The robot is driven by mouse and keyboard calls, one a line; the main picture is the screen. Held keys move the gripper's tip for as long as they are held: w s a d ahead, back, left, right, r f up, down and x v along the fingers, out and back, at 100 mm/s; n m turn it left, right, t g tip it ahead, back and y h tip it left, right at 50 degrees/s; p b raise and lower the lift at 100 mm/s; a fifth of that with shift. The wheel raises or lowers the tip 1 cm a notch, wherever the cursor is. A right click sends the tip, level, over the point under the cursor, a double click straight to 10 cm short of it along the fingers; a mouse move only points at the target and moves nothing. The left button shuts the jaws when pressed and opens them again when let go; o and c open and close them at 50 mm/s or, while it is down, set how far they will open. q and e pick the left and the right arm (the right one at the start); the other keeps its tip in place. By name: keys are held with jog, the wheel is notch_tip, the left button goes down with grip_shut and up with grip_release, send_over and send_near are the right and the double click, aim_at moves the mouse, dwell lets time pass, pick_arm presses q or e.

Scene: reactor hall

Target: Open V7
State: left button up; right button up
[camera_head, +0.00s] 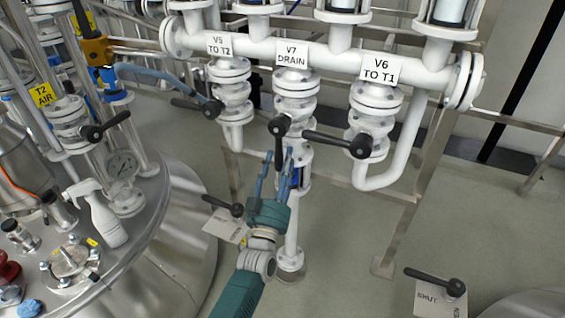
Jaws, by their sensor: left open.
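The V7 DRAIN label (291,54) is on the white pipe manifold, in the middle of three labelled valves. Below it is the white V7 valve body (295,85) with a black lever (279,143) that hangs down from its pivot. My left gripper (279,156), teal with blue fingers, reaches up from below. Its fingers are open, one on each side of the lever's lower part in the picture. I cannot tell whether they touch it. My right gripper is not in view.
The V5 lever (197,107) and V6 lever (338,143) point left, close on either side. A lower lever (223,205) with a tag is beside my wrist. A steel tank with a spray bottle (100,217) stands left. Another lever (435,281) is bottom right. Floor (345,245) shows right.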

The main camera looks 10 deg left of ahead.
pick_arm(q)
jog(key=v, duration=1.2)
jog(key=shift+f, duration=0.15)
